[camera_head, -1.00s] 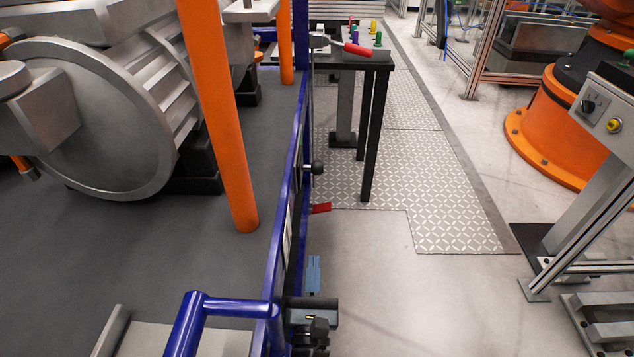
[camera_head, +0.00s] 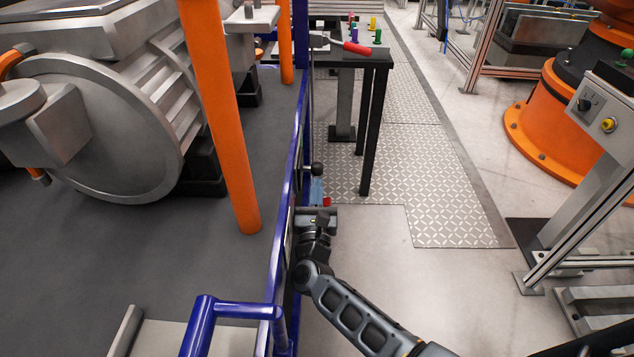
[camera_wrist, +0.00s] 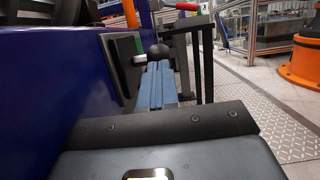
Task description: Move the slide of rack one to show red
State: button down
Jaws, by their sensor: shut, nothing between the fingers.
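A blue rack frame (camera_head: 284,215) runs along the left of the walkway. A black ball knob (camera_head: 316,168) sticks out from its right side. In the wrist view the knob (camera_wrist: 158,53) sits on a short silver stem beside a dark plate (camera_wrist: 122,62) on the blue panel.
A dark table (camera_head: 350,56) with a red-handled tool (camera_head: 357,48) and coloured pegs stands beyond the knob. An orange post (camera_head: 220,120) and a large grey machine (camera_head: 90,130) are left.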

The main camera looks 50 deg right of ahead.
aim_at(318, 163)
jog(key=shift+w+d+r, duration=0.1)
jog(key=shift+w+d, duration=0.25)
jog(key=shift+d, duration=0.1)
jog(key=w+d+b, duration=0.1)
jog(key=d+b, duration=0.1)
jog(key=w+d+b, duration=0.3)
jog(key=b, duration=0.1)
jog(key=shift+w+d+f, duration=0.25)
jog(key=shift+w+d, duration=0.05)
jog(key=shift+d, duration=0.1)
jog(key=shift+w+d+r+b, duration=0.2)
jog(key=shift+w+d+b, duration=0.15)
jog(key=shift+d+b, duration=0.15)
jog(key=shift+r, duration=0.15)
